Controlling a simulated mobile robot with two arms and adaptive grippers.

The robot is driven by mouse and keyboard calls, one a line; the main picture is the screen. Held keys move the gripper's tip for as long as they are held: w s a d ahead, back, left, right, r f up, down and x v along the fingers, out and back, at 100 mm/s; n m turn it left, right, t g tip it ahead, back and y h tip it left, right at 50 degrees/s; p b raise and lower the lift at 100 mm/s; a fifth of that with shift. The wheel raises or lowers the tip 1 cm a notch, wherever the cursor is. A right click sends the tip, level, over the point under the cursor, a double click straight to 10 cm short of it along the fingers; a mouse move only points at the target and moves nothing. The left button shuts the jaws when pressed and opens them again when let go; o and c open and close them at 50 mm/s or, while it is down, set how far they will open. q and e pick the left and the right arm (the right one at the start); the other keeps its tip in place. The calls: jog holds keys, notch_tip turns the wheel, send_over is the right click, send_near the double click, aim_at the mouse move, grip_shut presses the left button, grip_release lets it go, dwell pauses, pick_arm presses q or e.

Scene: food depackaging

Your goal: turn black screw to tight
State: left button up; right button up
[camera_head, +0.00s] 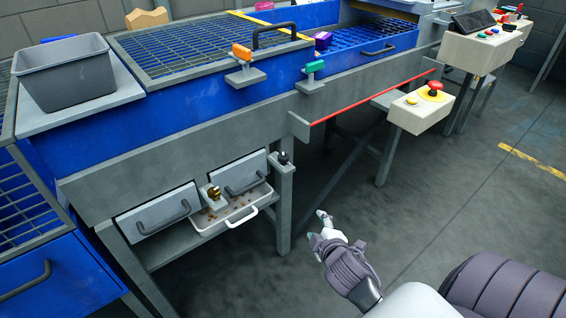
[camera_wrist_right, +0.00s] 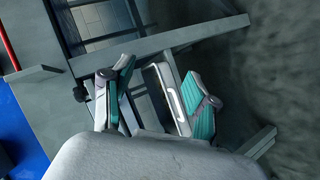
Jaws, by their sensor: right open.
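The black screw (camera_head: 283,158) appears as a small dark knob on top of a grey post, at the right end of the drawers under the blue machine. My right gripper (camera_head: 320,228) is open and empty, to the right of and lower than the screw in the head view, apart from it. In the right wrist view the two teal-padded fingers (camera_wrist_right: 160,78) stand apart with nothing held. A small dark part (camera_wrist_right: 78,94) shows left of the fingers there; I cannot tell whether it is the screw. My left gripper is not in view.
A white tray (camera_head: 244,214) with crumbs sits below two grey drawers, with a brass knob (camera_head: 214,193) nearby. A red rod (camera_head: 372,96) juts from the machine. A control box with a red button (camera_head: 435,87) stands to the right. The floor around my gripper is clear.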

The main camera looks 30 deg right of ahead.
jog(key=w+d+r+n+t+b, duration=0.2)
jog(key=w+d+r+n+t, duration=0.3)
jog(key=r+n, duration=0.2)
jog(key=n+y+b, duration=0.3)
jog(key=n+y, duration=1)
jog(key=n, duration=1.3)
send_near(288, 161)
jog(key=shift+g, duration=0.3)
jog(key=b+x, duration=0.1)
jog(key=x, duration=0.9)
jog(key=shift+w+r, duration=0.2)
jog(key=shift+w, duration=0.1)
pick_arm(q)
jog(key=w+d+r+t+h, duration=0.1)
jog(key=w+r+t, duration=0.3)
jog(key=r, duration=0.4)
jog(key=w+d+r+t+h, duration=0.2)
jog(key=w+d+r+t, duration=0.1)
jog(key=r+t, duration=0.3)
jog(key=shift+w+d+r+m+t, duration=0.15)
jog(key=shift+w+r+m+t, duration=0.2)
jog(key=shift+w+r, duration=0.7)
pick_arm(e)
jog(key=shift+w+a, duration=0.25)
jog(key=shift+w, duration=0.35)
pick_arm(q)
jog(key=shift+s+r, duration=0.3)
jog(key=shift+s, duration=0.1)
pick_arm(e)
grip_shut()
